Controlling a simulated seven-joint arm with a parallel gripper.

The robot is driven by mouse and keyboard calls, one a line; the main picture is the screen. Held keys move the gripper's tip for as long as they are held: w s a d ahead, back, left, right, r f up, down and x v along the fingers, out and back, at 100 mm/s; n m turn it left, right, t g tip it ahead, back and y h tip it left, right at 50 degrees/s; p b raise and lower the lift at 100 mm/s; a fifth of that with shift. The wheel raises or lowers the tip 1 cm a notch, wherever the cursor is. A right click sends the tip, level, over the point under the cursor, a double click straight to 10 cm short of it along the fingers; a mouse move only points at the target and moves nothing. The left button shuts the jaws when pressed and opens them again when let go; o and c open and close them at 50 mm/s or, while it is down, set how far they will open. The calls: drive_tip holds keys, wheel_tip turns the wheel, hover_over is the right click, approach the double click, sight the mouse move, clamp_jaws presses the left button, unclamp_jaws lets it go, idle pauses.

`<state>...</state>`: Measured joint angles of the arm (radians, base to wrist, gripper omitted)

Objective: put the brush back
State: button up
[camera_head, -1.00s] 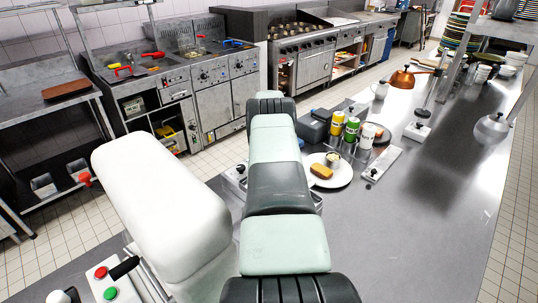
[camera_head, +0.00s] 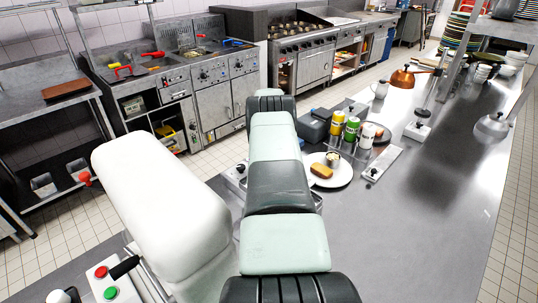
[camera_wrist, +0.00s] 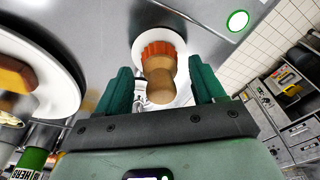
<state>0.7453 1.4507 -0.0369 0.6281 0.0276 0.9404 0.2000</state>
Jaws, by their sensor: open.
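The brush (camera_wrist: 160,76) shows in the wrist view with a rounded wooden handle toward the camera and an orange part beyond it. It appears to stand on or over a small round white dish (camera_wrist: 143,38); I cannot tell whether they touch. My gripper (camera_wrist: 159,72) is open, with one green finger on each side of the handle. Whether either finger touches the handle is unclear. In the head view my own arm hides the brush and the gripper.
A white plate (camera_head: 343,179) with a golden-brown piece of food (camera_head: 321,171) and a small cup lies near my arm. Yellow, green and white bottles (camera_head: 352,129) stand behind it. The counter's right front is clear.

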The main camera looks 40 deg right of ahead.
wheel_tip(320, 180, up, 11)
drive_tip(key=a, duration=0.1)
drive_tip(key=shift+s+r, duration=0.15)
drive_tip(key=shift+s, duration=0.3)
drive_tip(key=o, duration=0.3)
drive_tip(key=shift+s+r, duration=0.25)
drive_tip(key=shift+r, duration=0.05)
drive_tip(key=shift+o, duration=1.4)
drive_tip(key=s+r+n, duration=0.1)
drive_tip(key=s+r, duration=0.3)
drive_tip(key=r, duration=0.1)
drive_tip(key=shift+s+d+t+y, duration=0.2)
drive_tip(key=shift+d+t+y, duration=0.1)
drive_tip(key=shift+d+y, duration=0.1)
drive_tip(key=s+a+r+n+g, duration=0.1)
drive_tip(key=s+a+r+n, duration=0.45)
drive_tip(key=s+r, duration=0.4)
drive_tip(key=s+a+r+n, duration=0.5)
drive_tip(key=s+a+r, duration=0.25)
drive_tip(key=r, duration=0.25)
wheel_tip(320, 180, down, 10)
drive_tip(key=shift+s+d, duration=0.35)
drive_tip(key=shift+m, duration=0.25)
